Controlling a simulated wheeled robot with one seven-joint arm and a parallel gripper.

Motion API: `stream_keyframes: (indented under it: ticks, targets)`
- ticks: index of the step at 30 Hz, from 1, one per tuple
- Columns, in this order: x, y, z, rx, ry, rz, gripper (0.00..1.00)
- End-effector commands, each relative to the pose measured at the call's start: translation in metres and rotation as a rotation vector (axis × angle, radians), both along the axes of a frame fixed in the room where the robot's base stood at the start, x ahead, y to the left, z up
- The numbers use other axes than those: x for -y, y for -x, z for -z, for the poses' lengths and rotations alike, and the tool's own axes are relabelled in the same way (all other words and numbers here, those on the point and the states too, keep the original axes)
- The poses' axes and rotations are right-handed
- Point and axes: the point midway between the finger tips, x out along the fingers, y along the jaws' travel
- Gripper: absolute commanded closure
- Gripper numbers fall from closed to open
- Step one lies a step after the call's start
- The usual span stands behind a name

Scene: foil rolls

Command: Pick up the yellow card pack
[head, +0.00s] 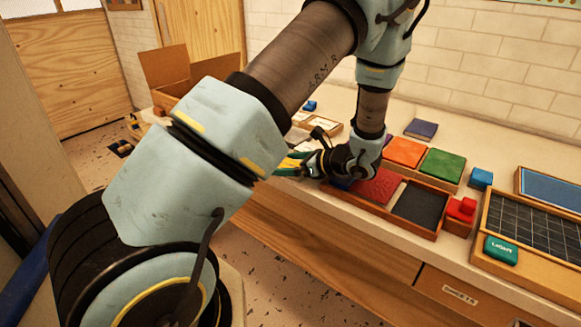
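My gripper (300,164) is at the end of my arm, low over the front edge of the counter, left of the red square (376,187). It points left in the head view. Yellow and green surfaces show at its fingertips, partly hidden behind my arm link. I cannot tell whether these are the yellow card pack or parts of the fingers. The gap between the fingers is too small to make out. No other yellow pack is clearly visible.
A wooden tray holds the red square and a dark panel (420,206). Orange (404,152) and green (443,165) squares lie behind. Red blocks (460,212), a blue block (480,178) and a teal box (500,250) on a gridded board stand right. An open cardboard box (168,66) is back left.

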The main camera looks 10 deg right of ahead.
Motion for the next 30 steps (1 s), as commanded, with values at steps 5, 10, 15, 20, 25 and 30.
stream_keyframes:
  ticks: [5, 10, 15, 20, 25, 30]
  targets:
    - [0.0004, 0.0001, 0.0002, 0.0, 0.0, 0.0, 0.03]
    - [0.0005, 0.0003, 0.0, 0.0, 0.0, 0.0, 0.22]
    - [0.0005, 0.0004, 0.0, 0.0, 0.0, 0.0, 0.42]
    - [0.0006, 0.0004, -0.0001, 0.0, 0.0, 0.0, 0.6]
    - [0.0006, 0.0004, -0.0002, 0.0, 0.0, 0.0, 0.79]
    - [0.0006, 0.0003, -0.0004, 0.001, 0.001, 0.0, 0.9]
